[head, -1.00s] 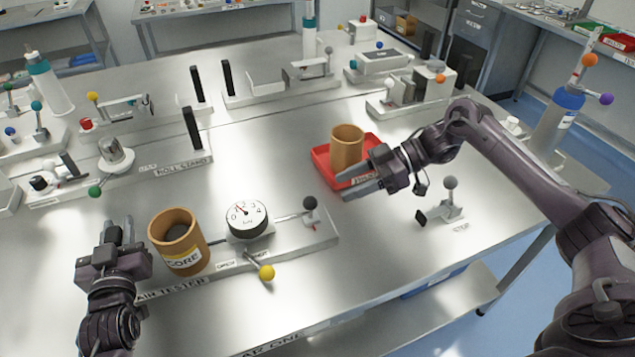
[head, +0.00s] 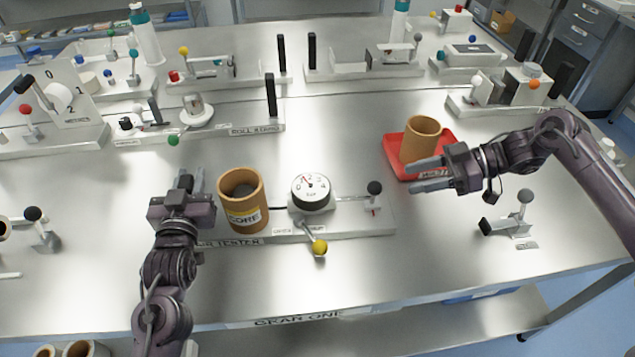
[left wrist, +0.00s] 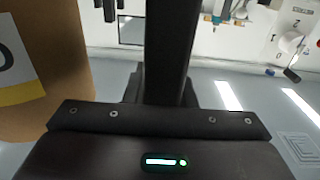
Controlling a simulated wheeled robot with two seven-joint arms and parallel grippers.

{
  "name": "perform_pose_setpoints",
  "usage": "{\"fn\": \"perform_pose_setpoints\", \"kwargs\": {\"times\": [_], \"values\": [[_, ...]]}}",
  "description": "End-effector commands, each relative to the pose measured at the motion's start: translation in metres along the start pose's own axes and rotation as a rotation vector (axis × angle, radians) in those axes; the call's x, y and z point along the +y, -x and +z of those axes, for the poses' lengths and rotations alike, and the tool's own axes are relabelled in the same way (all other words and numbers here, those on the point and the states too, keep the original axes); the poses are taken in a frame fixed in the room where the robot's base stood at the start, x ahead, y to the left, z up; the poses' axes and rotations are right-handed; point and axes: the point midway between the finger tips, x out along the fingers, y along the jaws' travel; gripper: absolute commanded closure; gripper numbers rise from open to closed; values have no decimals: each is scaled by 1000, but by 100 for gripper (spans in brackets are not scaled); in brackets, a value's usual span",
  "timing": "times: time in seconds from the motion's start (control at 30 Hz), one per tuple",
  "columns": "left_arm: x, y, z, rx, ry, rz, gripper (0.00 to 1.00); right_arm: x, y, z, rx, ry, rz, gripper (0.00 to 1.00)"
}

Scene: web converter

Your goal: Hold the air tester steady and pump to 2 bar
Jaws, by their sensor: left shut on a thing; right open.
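The air tester (head: 345,226) is a grey base near the table's front, with a brown core (head: 233,190) standing at its left end. Its white dial gauge (head: 311,188) has a red needle pointing up-left, near 1; the exact value is too small to tell. A black-knobbed lever (head: 374,188) stands at the right end and a yellow-knobbed lever (head: 319,247) at the front. My left gripper (head: 188,182) is shut on a dark upright post left of the core; the post (left wrist: 172,50) fills the left wrist view's middle. My right gripper (head: 420,176) is open and empty, right of the tester.
A red tray (head: 452,150) with another brown core (head: 421,140) lies just behind my right gripper. A grey-knobbed stop lever (head: 525,197) stands to the right. The roll stand (head: 250,120) and other fixtures stand behind.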

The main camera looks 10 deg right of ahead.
Motion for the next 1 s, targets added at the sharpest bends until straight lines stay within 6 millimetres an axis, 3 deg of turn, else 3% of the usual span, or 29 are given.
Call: {"fn": "perform_pose_setpoints", "kwargs": {"times": [0.03, 0.1, 0.33, 0.47, 1.0], "values": [[0, 1, 13, -29, -1, -2, 100, 0, 0, 1, 0, 0, 0, 50], [0, 1, 13, -29, -1, -2, 100, 0, 0, 1, 0, 0, 0, 53], [0, 1, 13, -29, -1, -2, 100, 0, 0, 1, 0, -12, 1, 83], [0, 1, 13, -29, -1, -2, 100, 0, 4, 4, 1, -111, 8, 100], [0, 1, 13, -29, -1, -2, 100, -6, 44, 20, 52, -1147, 45, 100]]}}
